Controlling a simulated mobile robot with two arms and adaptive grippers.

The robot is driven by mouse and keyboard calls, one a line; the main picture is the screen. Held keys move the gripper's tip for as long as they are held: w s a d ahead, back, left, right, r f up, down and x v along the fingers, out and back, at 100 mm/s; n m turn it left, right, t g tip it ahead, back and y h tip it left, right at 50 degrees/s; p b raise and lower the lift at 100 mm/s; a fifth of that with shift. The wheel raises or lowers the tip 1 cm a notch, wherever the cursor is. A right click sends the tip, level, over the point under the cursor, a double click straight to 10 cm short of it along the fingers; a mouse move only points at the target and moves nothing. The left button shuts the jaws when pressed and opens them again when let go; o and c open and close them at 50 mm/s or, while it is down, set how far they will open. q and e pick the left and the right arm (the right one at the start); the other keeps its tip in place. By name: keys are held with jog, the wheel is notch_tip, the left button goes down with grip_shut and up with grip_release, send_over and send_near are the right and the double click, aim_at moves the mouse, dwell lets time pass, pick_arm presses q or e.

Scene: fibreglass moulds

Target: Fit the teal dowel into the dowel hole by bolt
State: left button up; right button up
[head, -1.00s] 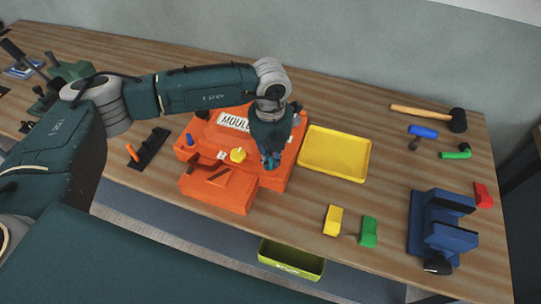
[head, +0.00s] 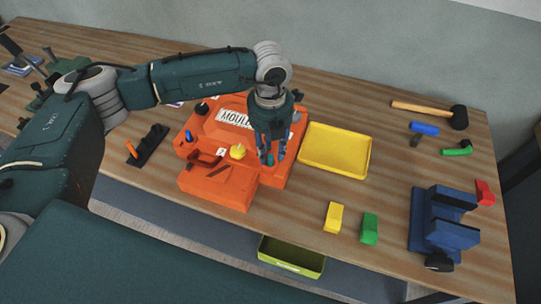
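The orange mould (head: 225,188) lies on the bench, with a white label (head: 234,119) partly reading "MOUL". My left gripper (head: 271,162) points down over the mould's right part. Its fingers are spread apart, and a small teal piece, seemingly the teal dowel (head: 270,158), shows between them. It appears to stand at the mould's surface, but the fingers partly hide it and its hole, so I cannot tell how deep it sits. A blue pin (head: 188,136) and a yellow knob (head: 238,151) are on the mould's left and middle. My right gripper is out of view.
A yellow tray (head: 366,160) lies right of the mould. Yellow (head: 333,217) and green (head: 369,229) blocks, a blue vice (head: 440,225) and a mallet (head: 458,118) are further right. A black holder with an orange pin (head: 131,149) is left. A green bin (head: 290,258) hangs below the front edge.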

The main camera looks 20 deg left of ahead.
pick_arm(q)
notch_tip(320, 180, up, 10)
jog(key=b, duration=0.3)
jog(key=shift+f, duration=0.1)
dwell(0.3)
